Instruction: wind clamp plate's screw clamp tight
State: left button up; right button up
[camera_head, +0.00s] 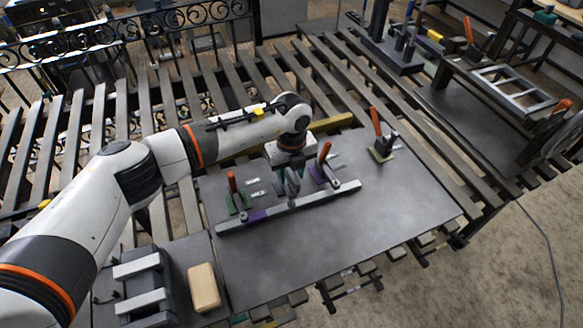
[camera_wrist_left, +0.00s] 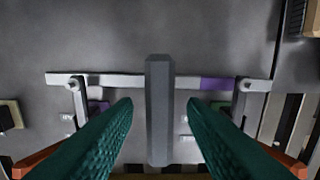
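The dark grey clamp plate (camera_head: 400,205) lies flat on the slatted table. A light grey bar (camera_head: 310,202) with a purple section lies across it, and shows in the left wrist view (camera_wrist_left: 115,80). Orange-handled clamps stand at the bar: a green-based one (camera_head: 233,184) on the left and a purple-based one (camera_head: 323,155) on the right. My left gripper (camera_head: 292,185) is low over the plate between them. In the left wrist view its green fingers (camera_wrist_left: 160,102) are apart, with a grey hexagonal rod (camera_wrist_left: 160,105) between them and gaps either side. I cannot tell which part the rod belongs to. My right gripper is out of view.
Another orange-handled clamp (camera_head: 380,145) stands toward the plate's right back. A wooden block (camera_head: 203,287) and a dark fixture with light bars (camera_head: 143,285) sit at front left. The plate's front right is clear. A scrolled iron gate (camera_head: 130,30) stands behind.

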pick_arm(q)
jog(key=shift+f, duration=0.45)
jog(key=shift+c, duration=0.4)
